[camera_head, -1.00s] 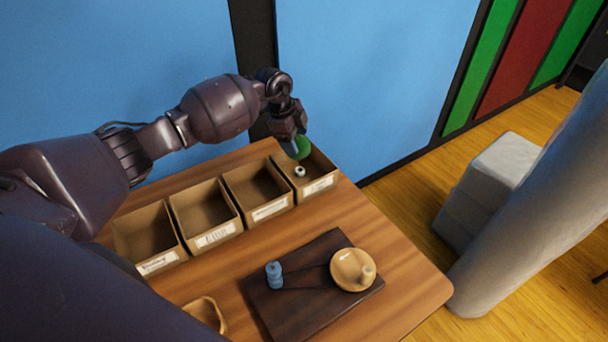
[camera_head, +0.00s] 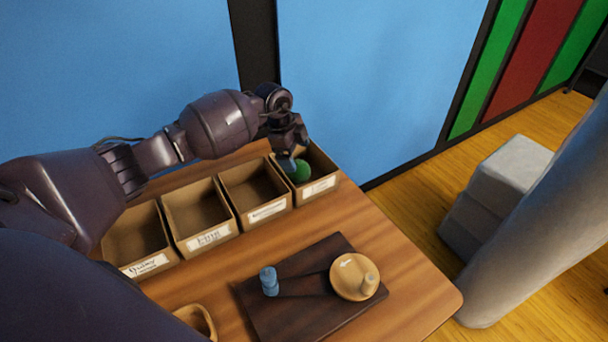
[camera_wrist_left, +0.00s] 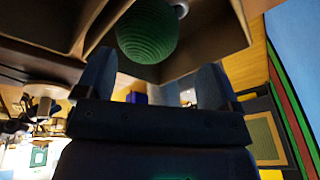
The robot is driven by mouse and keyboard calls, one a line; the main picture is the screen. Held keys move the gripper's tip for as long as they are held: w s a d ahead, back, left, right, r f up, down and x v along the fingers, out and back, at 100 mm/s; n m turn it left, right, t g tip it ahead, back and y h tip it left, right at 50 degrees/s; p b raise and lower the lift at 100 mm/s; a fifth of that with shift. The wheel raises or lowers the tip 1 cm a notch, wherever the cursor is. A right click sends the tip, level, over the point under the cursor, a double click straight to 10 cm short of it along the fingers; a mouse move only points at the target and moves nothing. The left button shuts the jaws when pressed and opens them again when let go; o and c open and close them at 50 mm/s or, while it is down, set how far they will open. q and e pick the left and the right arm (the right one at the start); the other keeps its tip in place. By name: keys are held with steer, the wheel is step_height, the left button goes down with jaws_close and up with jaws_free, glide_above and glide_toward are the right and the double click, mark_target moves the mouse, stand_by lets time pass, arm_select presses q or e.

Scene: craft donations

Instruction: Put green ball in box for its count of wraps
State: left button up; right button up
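The green ball (camera_head: 300,170), ridged with wound wraps, is inside the rightmost cardboard box (camera_head: 321,187) of a row. In the left wrist view the ball (camera_wrist_left: 147,30) lies just beyond the fingertips, beside a small pale round thing (camera_wrist_left: 181,9) in the same box. My left gripper (camera_head: 291,158) is above that box. Its two fingers (camera_wrist_left: 155,80) are spread apart with nothing between them. My right gripper is not in view.
Three more open boxes (camera_head: 208,237) stand to the left, with labels too small to read surely. A dark board (camera_head: 308,312) holds a blue spool-like piece (camera_head: 269,281) and a round wooden dish (camera_head: 346,284) with a peg. A blue wall is behind.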

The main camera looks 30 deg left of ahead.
arm_select(q)
steer(key=shift+o, duration=0.6)
steer(key=p+v, duration=0.2)
steer(key=v, duration=0.8)
steer(key=shift+r, duration=0.4)
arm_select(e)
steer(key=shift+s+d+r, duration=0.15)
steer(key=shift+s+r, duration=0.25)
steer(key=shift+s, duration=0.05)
arm_select(q)
steer(key=shift+s+f, duration=0.1)
steer(key=shift+s, duration=0.05)
